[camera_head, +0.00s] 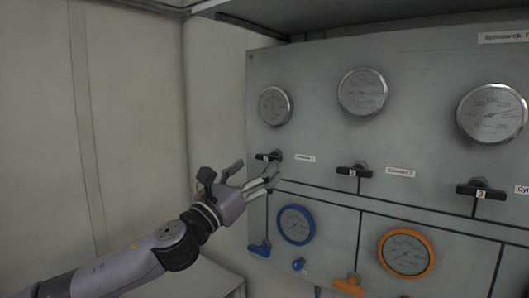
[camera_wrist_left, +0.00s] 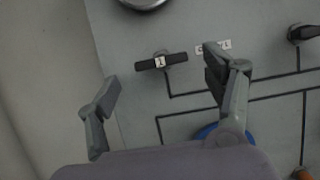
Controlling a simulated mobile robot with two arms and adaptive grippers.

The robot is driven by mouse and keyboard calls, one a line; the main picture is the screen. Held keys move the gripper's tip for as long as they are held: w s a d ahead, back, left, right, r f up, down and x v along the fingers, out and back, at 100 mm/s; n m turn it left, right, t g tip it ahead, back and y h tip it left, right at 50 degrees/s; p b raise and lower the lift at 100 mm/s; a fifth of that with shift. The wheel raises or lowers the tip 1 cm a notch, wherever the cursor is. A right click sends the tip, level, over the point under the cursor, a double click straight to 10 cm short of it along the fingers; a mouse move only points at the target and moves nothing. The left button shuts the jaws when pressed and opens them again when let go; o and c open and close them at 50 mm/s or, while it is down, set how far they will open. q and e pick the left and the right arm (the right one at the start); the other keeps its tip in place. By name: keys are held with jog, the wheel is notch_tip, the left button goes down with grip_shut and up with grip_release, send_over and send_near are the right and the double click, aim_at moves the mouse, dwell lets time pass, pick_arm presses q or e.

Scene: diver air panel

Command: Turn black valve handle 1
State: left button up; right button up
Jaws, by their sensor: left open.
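The black valve handle 1 (camera_head: 269,156) is on the upper left of the grey panel, below the leftmost gauge. In the left wrist view the handle (camera_wrist_left: 161,62) is a dark, nearly horizontal bar, with a white "1" label on it. My left gripper (camera_head: 258,173) is open, just below and in front of the handle in the head view. In the left wrist view its fingers (camera_wrist_left: 165,88) are spread, and the handle shows between and beyond them. No contact with the handle shows. My right gripper is not in view.
Black handles 2 (camera_head: 354,172) and 3 (camera_head: 480,189) are to the right. Below are a blue-rimmed gauge (camera_head: 281,225), an orange-rimmed gauge (camera_head: 381,254), a blue handle (camera_head: 259,249) and an orange handle (camera_head: 349,287). A plain wall (camera_head: 130,120) is at left.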

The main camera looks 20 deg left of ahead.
aim_at(266, 159)
pick_arm(q)
jog(key=x, duration=0.4)
jog(key=shift+p, duration=0.35)
jog(key=shift+c, duration=0.2)
jog(key=c, duration=1.1)
